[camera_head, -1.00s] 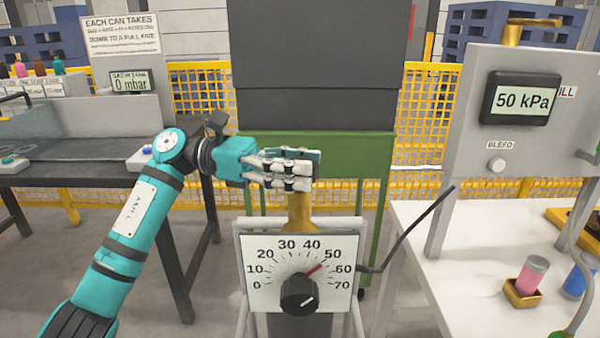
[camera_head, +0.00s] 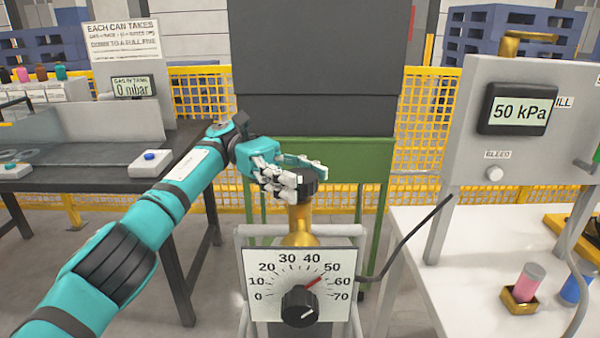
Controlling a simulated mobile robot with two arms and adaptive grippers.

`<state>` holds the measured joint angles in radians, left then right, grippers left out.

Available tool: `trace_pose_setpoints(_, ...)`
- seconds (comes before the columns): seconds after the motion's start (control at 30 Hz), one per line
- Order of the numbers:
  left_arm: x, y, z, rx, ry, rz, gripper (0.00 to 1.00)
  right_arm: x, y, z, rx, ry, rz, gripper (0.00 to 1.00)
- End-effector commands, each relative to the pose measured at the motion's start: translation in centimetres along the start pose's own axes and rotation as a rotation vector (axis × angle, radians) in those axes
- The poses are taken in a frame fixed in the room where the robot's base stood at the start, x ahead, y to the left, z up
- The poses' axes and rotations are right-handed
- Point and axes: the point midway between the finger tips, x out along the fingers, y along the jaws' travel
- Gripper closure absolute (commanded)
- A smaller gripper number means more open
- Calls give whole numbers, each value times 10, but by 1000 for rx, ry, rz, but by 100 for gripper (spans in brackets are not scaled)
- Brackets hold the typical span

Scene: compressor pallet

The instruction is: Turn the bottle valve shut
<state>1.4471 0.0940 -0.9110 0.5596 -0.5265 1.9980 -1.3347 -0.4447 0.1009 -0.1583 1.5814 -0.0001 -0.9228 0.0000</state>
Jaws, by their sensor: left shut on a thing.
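The bottle valve has a brass neck (camera_head: 300,226) with a dark round handwheel (camera_head: 308,182) on top, partly hidden by my fingers. My left gripper (camera_head: 292,180) reaches in from the left and is shut on the handwheel. The bottle body is mostly hidden behind the plate. My right gripper is not in view.
A grey panel (camera_head: 462,150) at right has a display (camera_head: 519,115) reading 50 kPa and a bleed knob (camera_head: 494,174). A pink can (camera_head: 528,282) stands in a small holder on the white table (camera_head: 425,235). A dark bench (camera_head: 85,170) with a blue button stands at left.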

Motion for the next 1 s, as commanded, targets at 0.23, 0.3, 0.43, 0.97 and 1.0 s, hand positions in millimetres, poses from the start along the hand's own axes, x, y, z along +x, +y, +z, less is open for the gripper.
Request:
trace_pose_setpoints(0.23, 0, 0, 0, -1, 0, -9, 82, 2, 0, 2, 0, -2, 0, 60)
trace_pose_setpoints(0.3, 0, 0, 0, -1, 0, -10, 82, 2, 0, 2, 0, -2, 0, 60)
trace_pose_setpoints(0.43, 0, 0, 0, -1, 0, -10, 82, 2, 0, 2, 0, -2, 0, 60)
trace_pose_setpoints(0.97, 0, 0, 0, -1, 0, -8, 25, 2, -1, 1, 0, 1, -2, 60)
trace_pose_setpoints(1.0, 0, 0, 0, -1, 0, -8, 25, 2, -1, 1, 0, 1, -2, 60)
